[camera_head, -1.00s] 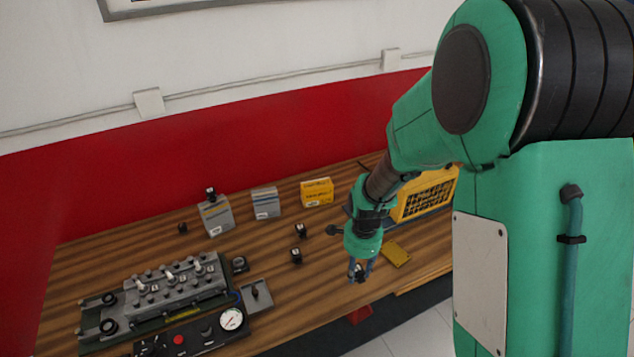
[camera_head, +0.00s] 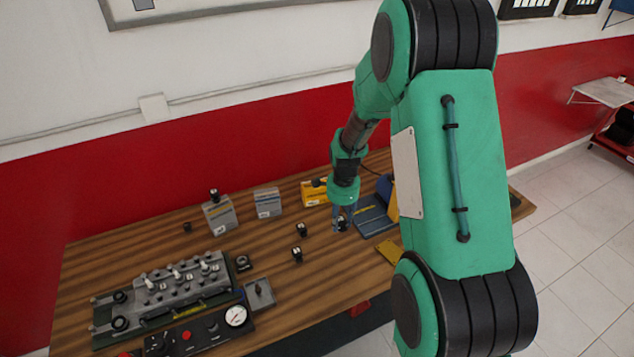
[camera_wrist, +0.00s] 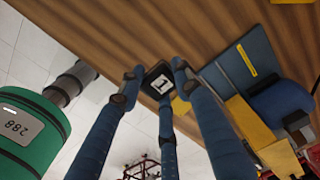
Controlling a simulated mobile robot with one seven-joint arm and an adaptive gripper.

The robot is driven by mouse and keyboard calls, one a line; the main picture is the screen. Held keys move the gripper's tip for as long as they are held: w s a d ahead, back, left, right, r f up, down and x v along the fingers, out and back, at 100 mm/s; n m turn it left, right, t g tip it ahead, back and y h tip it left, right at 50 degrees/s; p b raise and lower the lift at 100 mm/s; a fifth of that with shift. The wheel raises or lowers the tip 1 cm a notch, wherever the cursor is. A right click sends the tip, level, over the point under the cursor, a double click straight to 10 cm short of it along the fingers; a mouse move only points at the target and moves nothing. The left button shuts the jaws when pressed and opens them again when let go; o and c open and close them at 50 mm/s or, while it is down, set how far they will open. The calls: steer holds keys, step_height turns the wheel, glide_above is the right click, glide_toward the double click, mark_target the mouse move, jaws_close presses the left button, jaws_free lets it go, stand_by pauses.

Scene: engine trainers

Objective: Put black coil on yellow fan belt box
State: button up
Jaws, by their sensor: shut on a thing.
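My gripper (camera_head: 342,221) is above the wooden bench, in front of the yellow fan belt box (camera_head: 311,192). Its blue fingers are shut on the black coil, a small black block with a white label marked 1, seen between the fingertips in the wrist view (camera_wrist: 158,82). In the head view the coil is small and mostly covered by the fingers. The yellow box stands near the red wall, its right side partly hidden by my arm. A yellow edge (camera_wrist: 291,2) at the top of the wrist view may be this box.
Two small black parts stand on the bench (camera_head: 302,229) (camera_head: 297,255) left of my gripper. A grey box (camera_head: 220,215) bears another black part (camera_head: 214,195); a second grey box (camera_head: 267,203) stands beside it. A blue panel (camera_head: 374,220) and yellow piece (camera_head: 389,250) lie right. The engine trainer (camera_head: 170,285) fills the left front.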

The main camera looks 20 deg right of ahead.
steer(key=w+d+p, duration=0.1)
steer(key=w+p, duration=0.5)
steer(key=w, duration=0.9)
steer(key=shift+d, duration=0.2)
steer(key=shift+w+d+f+p, duration=0.25)
steer(key=shift+w+d+p, duration=0.3)
steer(key=shift+w, duration=2.05)
steer(key=shift+w+d+f+p, duration=0.3)
steer(key=shift+w+d, duration=0.45)
steer(key=shift+w, duration=1.85)
steer(key=shift+w+d+f+p, duration=0.2)
steer(key=shift+w+d+p, duration=0.35)
steer(key=shift+w, duration=2.05)
steer(key=shift+d+f, duration=0.1)
steer(key=shift+f+p, duration=0.4)
steer(key=shift+f, duration=1.3)
steer(key=shift+f, duration=0.2)
steer(key=o, duration=1.3)
